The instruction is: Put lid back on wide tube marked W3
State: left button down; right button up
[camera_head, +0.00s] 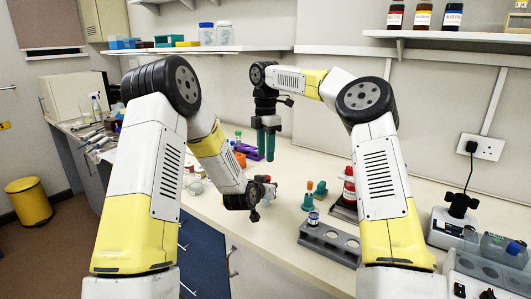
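A grey rack (335,240) with round holes stands at the bench's front. A small tube with a blue and white label (313,218) stands in its left end; I cannot read its marking. I cannot make out W3 or its lid for certain. My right gripper (266,150) points down above the back of the bench, clear of the grey rack. Its two teal fingers are close together, and nothing shows in them. My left gripper (265,186) is low over the bench, left of the grey rack. Its fingers are small and partly hidden, with a reddish bit beside them.
Two small teal and orange pieces (308,201) (320,188) stand behind the grey rack. A red bottle (349,187) stands to their right, partly hidden by my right arm. A purple rack (249,152) is farther back. A power box (450,228) is at the right.

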jog(key=shift+f, duration=4)
jog(key=shift+c, duration=0.5)
grip_shut()
jog(key=shift+m, duration=1.8)
jog(key=shift+o, duration=1.8)
grip_release()
jog(key=shift+r, duration=0.1)
jog(key=shift+r, duration=2.3)
